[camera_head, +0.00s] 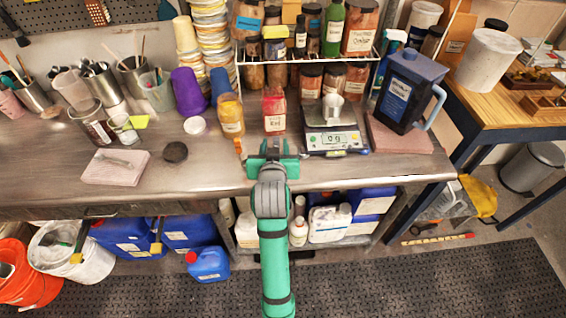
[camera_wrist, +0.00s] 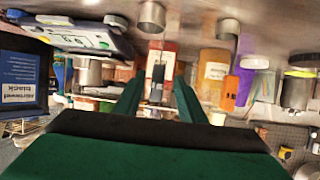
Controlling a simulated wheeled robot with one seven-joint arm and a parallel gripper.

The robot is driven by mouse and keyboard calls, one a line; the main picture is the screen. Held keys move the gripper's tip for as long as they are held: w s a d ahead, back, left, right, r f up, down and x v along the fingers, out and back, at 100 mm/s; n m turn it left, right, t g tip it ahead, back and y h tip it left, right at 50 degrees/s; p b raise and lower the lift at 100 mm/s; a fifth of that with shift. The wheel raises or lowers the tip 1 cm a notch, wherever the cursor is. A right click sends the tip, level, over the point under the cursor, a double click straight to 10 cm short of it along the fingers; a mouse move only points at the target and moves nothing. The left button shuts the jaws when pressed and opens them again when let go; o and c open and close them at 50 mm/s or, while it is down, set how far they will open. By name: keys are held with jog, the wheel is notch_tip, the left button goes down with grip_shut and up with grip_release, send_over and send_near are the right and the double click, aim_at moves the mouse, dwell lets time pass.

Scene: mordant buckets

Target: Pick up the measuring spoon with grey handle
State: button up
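A measuring spoon with a metal bowl and a dark grey handle (camera_wrist: 158,74) shows in the wrist view, which is upside down. Its handle appears between my fingertips, with a visible gap on both sides; I cannot tell how far ahead it is. Its round metal bowl (camera_wrist: 152,16) is at the top of that view.
An orange-handled spoon (camera_head: 238,146) lies just left of my gripper; its handle shows in the wrist view (camera_wrist: 229,95). A red-labelled jar (camera_head: 273,112) stands behind, a scale (camera_head: 335,140) to the right.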

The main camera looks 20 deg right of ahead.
jog(key=shift+s+f+x, duration=0.1)
jog(key=shift+f+x, duration=0.05)
jog(key=shift+x, duration=1.15)
jog(key=shift+s+f+x, duration=0.1)
jog(key=shift+f+x, duration=0.05)
jog(key=shift+x, duration=1.15)
jog(key=shift+d, duration=0.2)
jog(key=shift+c, duration=0.6)
grip_shut()
